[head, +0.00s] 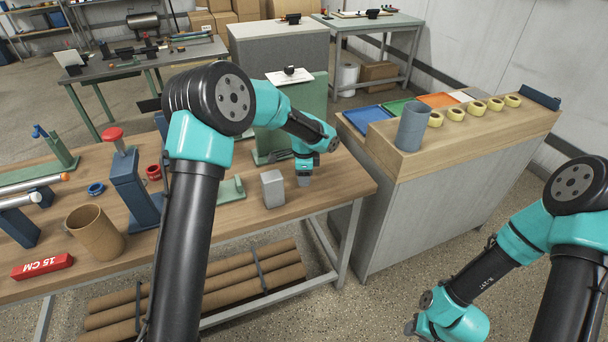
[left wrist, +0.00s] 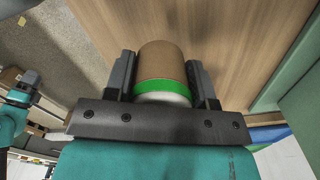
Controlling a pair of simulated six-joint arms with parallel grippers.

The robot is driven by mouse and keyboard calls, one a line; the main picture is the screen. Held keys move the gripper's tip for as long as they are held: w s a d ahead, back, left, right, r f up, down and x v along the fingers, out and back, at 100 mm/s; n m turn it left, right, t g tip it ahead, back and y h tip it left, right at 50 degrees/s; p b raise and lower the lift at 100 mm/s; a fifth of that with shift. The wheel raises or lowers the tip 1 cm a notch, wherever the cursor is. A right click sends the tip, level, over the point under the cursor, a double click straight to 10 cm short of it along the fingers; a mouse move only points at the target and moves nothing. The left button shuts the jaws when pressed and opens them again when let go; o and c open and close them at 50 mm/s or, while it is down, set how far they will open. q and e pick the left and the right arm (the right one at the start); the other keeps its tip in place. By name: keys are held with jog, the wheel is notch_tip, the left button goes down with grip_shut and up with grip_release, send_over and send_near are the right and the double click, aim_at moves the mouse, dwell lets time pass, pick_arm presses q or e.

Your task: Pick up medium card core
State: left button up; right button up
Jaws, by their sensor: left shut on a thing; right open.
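The medium card core (left wrist: 160,62) is a brown tube with a green band near its end, and it shows in the left wrist view. My left gripper (left wrist: 164,78) is shut on it, with one dark finger on each side. In the head view my left gripper (head: 304,178) is low over the right part of the wooden table (head: 335,190); the core is hidden there. My right gripper (head: 413,326) is open and apart from the table, at the lower right; its fingers are barely visible.
A wide brown tube (head: 95,232) and a red 15 CM block (head: 42,266) are at the table's left. A grey block (head: 272,189) is close to my left gripper. A green upright stand (head: 300,105) is behind it. A grey cylinder (head: 412,127) stands on the right cabinet.

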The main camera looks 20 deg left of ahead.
pick_arm(q)
jog(key=s+d+r, duration=0.1)
jog(key=s+d, duration=0.3)
jog(key=s, duration=0.9)
jog(key=shift+s+r, duration=0.2)
jog(key=shift+s, duration=0.2)
